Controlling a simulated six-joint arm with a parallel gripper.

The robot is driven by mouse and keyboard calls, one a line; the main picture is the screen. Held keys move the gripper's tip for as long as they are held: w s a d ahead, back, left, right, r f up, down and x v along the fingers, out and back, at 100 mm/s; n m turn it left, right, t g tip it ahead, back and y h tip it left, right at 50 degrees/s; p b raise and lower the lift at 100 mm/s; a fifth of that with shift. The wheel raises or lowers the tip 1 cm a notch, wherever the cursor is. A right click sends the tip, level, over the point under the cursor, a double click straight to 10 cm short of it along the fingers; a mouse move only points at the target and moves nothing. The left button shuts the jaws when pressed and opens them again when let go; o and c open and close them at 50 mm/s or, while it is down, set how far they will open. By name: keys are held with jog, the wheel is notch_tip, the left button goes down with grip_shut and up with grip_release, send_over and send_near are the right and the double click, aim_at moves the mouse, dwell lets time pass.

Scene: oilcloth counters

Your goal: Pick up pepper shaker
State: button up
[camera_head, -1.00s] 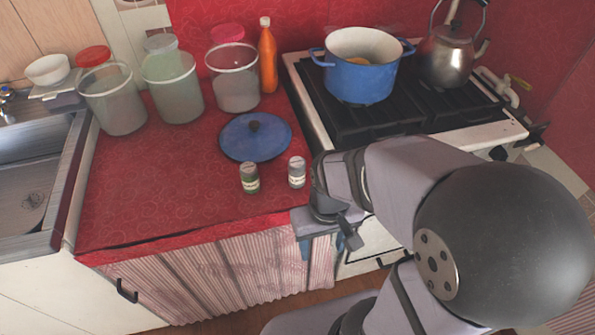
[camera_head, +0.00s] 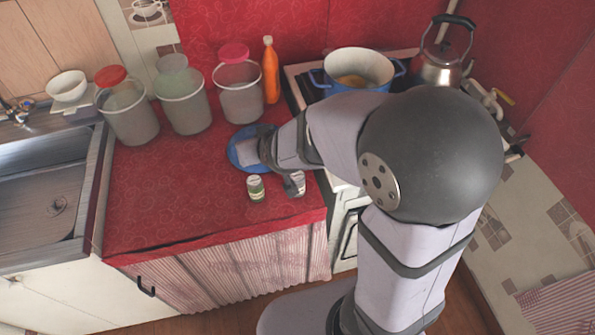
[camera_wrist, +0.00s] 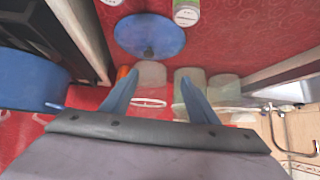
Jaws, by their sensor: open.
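Two small shakers stand upright on the red counter. The left one, with a pale label and greenish contents (camera_head: 256,188), is fully in view. The right, greyer one (camera_head: 297,187) is partly hidden by my arm. I cannot read which is pepper. In the wrist view the green-labelled shaker (camera_wrist: 186,12) is cut by the top edge, and a sliver of the other (camera_wrist: 112,2) shows to its left. My gripper (camera_wrist: 158,77) is open, with nothing between its blue fingers. In the head view its end is over the blue lid, behind the shakers, with the fingers hard to make out.
The blue lid (camera_head: 235,160) lies flat on the counter. Several tall canisters (camera_head: 186,100) and an orange bottle (camera_head: 270,70) stand along the back. The blue pot (camera_head: 357,70) and kettle (camera_head: 441,65) are on the stove at right; the sink (camera_head: 40,200) is left. The front-left counter is clear.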

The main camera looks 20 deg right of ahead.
aim_at(297, 178)
notch_tip(297, 178, up, 3)
jog(key=w+d+m+t+h, duration=0.2)
jog(key=m, duration=0.1)
jog(key=s+d+f+m+h+b, duration=0.1)
jog(key=s+d+f+m+h, duration=0.1)
jog(key=f, duration=0.2)
jog(key=s+d+f+m+t+h+b, duration=0.1)
jog(key=s+d+f+m+h+b, duration=0.1)
jog(key=f+m+h, duration=0.1)
jog(key=s+d+f+m+h+b, duration=0.2)
jog(key=f+m+h, duration=0.1)
jog(key=f, duration=0.2)
jog(key=shift+s+f, duration=0.3)
jog(key=shift+f, duration=0.05)
jog(key=f, duration=0.1)
jog(key=s+f+n, duration=0.1)
jog(key=a+f+n+b, duration=0.1)
jog(key=f, duration=0.1)
jog(key=shift+s+t, duration=0.4)
jog(key=shift+s+a+f+n+h, duration=0.1)
jog(key=shift+s+f+n+h, duration=0.2)
jog(key=shift+f+n, duration=0.3)
jog(key=shift+p+x, duration=0.3)
jog(key=shift+x, duration=1.35)
jog(key=shift+a+p+x, duration=0.25)
jog(key=shift+p+x, duration=0.2)
jog(key=shift+x, duration=1.6)
jog(key=shift+w, duration=0.2)
